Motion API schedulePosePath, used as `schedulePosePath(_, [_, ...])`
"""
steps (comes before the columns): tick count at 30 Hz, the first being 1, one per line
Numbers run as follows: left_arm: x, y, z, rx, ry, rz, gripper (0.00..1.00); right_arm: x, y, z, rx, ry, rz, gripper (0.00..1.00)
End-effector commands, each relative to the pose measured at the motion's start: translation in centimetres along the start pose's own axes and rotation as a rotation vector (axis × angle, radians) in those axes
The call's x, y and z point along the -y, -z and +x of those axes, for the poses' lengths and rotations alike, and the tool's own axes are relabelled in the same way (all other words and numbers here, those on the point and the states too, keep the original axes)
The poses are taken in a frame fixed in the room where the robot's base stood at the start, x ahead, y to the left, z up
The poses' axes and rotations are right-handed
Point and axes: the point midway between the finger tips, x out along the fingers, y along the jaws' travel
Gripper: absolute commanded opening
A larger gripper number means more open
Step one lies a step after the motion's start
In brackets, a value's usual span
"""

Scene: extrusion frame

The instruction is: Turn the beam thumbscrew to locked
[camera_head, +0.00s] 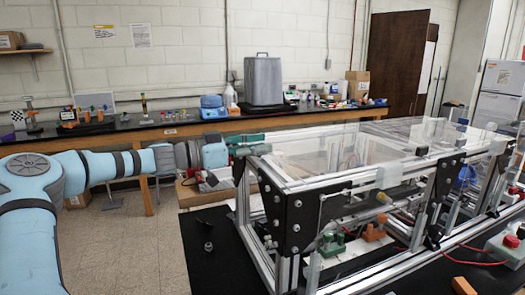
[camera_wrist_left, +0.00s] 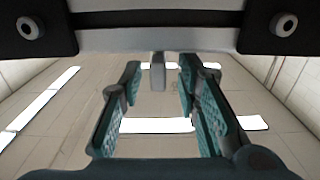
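My left gripper (camera_head: 250,144) is at the near left end of the extrusion frame (camera_head: 285,185), level with its top rail. In the left wrist view its two teal-padded fingers (camera_wrist_left: 158,80) stand apart, with a clear gap between them. A small grey tab (camera_wrist_left: 158,72) projects from the pale beam (camera_wrist_left: 160,18) into the space between the fingertips; it may be the beam thumbscrew, but I cannot tell. No contact with it is visible. Its lock state cannot be read. In the head view the gripper hides that spot. My right gripper is not in view.
Dark bolted plates (camera_wrist_left: 285,25) flank the beam. Clear panels (camera_head: 335,145) cover the frame's top. Green (camera_head: 332,244) and orange (camera_head: 375,231) clamps sit inside the frame. A small dark part (camera_head: 208,246) lies on the black mat. A bench (camera_head: 180,130) stands behind; floor shows at left.

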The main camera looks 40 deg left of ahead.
Motion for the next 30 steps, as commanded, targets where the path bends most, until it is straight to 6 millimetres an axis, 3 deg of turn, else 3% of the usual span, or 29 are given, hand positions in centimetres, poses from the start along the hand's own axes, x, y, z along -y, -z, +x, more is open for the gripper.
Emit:
schedulePosePath(2, [-0.1, 0.0, 0.3, 0.003, -0.005, 0.001, 0.28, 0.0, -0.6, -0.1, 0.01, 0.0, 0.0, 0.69])
schedulePosePath(7, [-0.2, 0.1, 0.5, 0.003, -0.007, 0.001, 0.01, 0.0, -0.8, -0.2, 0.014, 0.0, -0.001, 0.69])
schedulePosePath(8, [-0.2, 0.1, 0.5, 0.003, -0.007, 0.0, 0.0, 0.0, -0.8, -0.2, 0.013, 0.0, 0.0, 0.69])
schedulePosePath(17, [0.2, -0.1, 0.3, 0.007, -0.041, -0.004, 0.0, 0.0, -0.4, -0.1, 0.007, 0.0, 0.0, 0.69])
schedulePosePath(23, [0.4, -0.4, 0.3, 0.012, -0.218, -0.002, 0.0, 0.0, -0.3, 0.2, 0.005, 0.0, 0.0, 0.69])
schedulePosePath(30, [0.2, 0.2, 0.3, 0.003, -0.371, -0.007, 0.0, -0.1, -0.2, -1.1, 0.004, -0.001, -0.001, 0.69])
